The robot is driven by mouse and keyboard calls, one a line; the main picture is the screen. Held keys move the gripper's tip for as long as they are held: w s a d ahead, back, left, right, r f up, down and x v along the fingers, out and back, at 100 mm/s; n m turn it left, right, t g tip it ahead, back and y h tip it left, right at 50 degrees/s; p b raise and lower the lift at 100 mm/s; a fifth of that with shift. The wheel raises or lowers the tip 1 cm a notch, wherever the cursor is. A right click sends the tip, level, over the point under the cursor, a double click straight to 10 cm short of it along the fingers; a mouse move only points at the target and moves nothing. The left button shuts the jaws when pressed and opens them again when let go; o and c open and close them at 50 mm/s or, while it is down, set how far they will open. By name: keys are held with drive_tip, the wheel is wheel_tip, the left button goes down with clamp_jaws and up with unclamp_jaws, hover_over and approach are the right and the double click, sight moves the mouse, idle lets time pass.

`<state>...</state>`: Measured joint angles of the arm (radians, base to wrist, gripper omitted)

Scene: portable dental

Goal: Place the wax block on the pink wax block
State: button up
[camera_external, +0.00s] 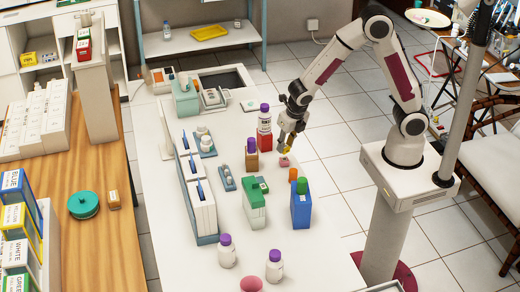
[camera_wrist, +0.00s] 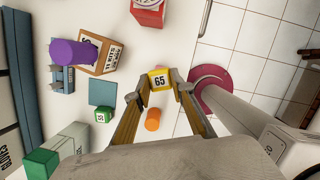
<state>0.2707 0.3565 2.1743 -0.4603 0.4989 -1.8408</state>
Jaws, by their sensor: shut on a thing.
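My gripper (camera_external: 287,146) hangs over the white table and points down. It is shut on a small yellow wax block (camera_wrist: 159,80) marked "65", held between the fingertips in the wrist view. The pink wax block (camera_external: 284,161) sits on the table just below the gripper in the external view. In the wrist view only a sliver of pink shows behind the yellow block, which hides the rest. I cannot tell whether the two blocks touch.
A red box with a purple-capped bottle (camera_external: 264,120) stands left of my gripper, and a brown box (camera_external: 252,160) stands nearby. A blue box (camera_external: 301,208) with an orange cylinder (camera_external: 302,186) and a green-and-white box (camera_external: 254,208) stand in front. The table's right edge is close.

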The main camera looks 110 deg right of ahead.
sight(286, 148)
drive_tip(key=shift+f, duration=1.6)
drive_tip(key=shift+f, duration=0.15)
drive_tip(key=o, duration=0.9)
drive_tip(key=v, duration=1.2)
drive_tip(key=shift+s+a+r, duration=0.1)
drive_tip(key=shift+r, duration=0.15)
